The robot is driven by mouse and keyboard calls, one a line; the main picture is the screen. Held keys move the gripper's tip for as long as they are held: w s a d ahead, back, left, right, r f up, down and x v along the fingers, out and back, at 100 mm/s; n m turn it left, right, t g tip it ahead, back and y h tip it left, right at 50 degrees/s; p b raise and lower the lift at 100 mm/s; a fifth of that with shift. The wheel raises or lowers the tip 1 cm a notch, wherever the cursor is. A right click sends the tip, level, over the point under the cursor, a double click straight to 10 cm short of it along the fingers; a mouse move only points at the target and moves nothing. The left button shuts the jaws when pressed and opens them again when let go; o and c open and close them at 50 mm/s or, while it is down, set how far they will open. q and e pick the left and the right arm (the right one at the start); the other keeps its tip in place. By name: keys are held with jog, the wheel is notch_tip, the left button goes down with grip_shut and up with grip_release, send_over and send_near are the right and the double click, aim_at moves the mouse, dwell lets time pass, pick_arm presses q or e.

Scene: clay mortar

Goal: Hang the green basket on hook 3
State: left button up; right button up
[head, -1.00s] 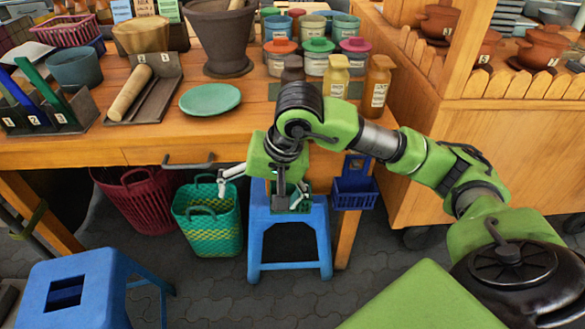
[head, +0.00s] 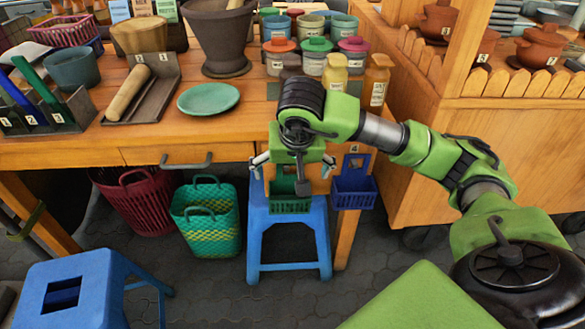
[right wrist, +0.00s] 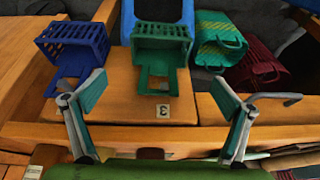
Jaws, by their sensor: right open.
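The small green basket (head: 290,204) is upright against the wooden front below the table edge, just in front of the blue stool. In the right wrist view the green basket (right wrist: 161,38) has its slotted back plate against the wood, in line with the label 3 (right wrist: 163,110). The hook itself is not clearly visible. My right gripper (head: 292,164) is open and empty, above the basket, with its fingers apart on either side; they also show in the right wrist view (right wrist: 158,88), clear of the basket. My left gripper is not in view.
A blue basket (head: 353,191) hangs beside it at label 4. A green-yellow woven basket (head: 207,220) and a dark red basket (head: 143,205) stand on the floor to the left. The blue stool (head: 289,245) is beneath. Jars, a plate and a mortar crowd the tabletop above.

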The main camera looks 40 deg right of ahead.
aim_at(290, 189)
pick_arm(q)
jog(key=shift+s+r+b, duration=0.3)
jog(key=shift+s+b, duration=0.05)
jog(key=shift+b, duration=0.6)
pick_arm(e)
jog(key=x, duration=1.1)
jog(key=c, duration=1.3)
